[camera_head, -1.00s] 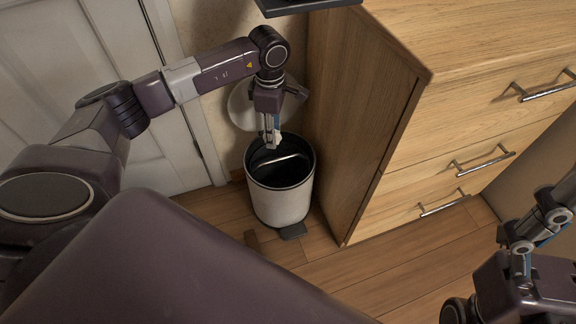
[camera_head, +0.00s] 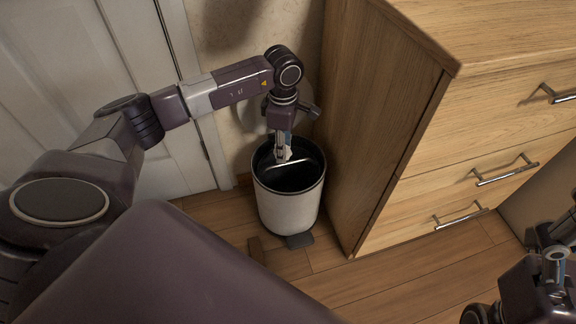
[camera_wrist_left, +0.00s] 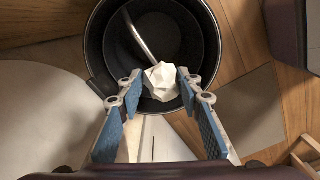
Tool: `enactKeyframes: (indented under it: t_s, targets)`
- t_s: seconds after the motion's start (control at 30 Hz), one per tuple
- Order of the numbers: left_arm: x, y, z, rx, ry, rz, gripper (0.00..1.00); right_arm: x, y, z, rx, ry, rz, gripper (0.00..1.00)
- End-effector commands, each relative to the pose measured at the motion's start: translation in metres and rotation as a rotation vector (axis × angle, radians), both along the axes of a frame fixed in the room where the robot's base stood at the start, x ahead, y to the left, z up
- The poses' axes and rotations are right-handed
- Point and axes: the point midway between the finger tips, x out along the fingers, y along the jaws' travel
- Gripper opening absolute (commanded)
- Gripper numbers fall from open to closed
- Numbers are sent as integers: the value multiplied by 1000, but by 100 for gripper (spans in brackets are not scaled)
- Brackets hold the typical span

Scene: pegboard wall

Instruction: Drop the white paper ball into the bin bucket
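The white crumpled paper ball (camera_wrist_left: 161,81) sits between the fingertips of my left gripper (camera_head: 282,154). It also shows small and pale in the head view (camera_head: 286,153). My left gripper is shut on it and points down. The bin bucket (camera_head: 288,209) is a white round bin with a dark rim and dark inside, upright on the floor. The ball and fingertips are over the bin's opening, near its rear side in the head view. In the left wrist view the ball lies in front of the bin's dark inside (camera_wrist_left: 176,41). My right gripper (camera_head: 556,262) is partly cut off at the lower right.
A wooden drawer cabinet (camera_head: 375,130) stands close to the right of the bin. A white panelled door (camera_head: 85,75) is at the left. A dark foot pedal (camera_head: 299,240) sticks out at the bin's base. The wooden floor (camera_head: 360,285) in front is clear.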

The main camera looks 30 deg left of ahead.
Motion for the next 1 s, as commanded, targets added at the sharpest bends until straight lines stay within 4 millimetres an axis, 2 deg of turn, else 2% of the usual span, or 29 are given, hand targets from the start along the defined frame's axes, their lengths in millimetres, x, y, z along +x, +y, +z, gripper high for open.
enactKeyframes:
  t_s: [0.03,0.17,0.43,0.53,0.67,1.0]
  targets:
    - [0,0,0,0,0,0,39,0,0,0,0,0,0,84]
    - [0,0,0,0,0,0,53,0,0,0,0,0,0,84]
    - [0,0,1,0,0,0,53,0,0,0,1,1,0,84]
    - [1,0,7,0,-3,-1,53,0,0,0,1,1,0,84]
    - [2,0,26,-1,-4,-1,53,0,0,0,1,1,0,84]
    - [1,0,96,0,-4,0,53,0,0,0,1,1,0,84]
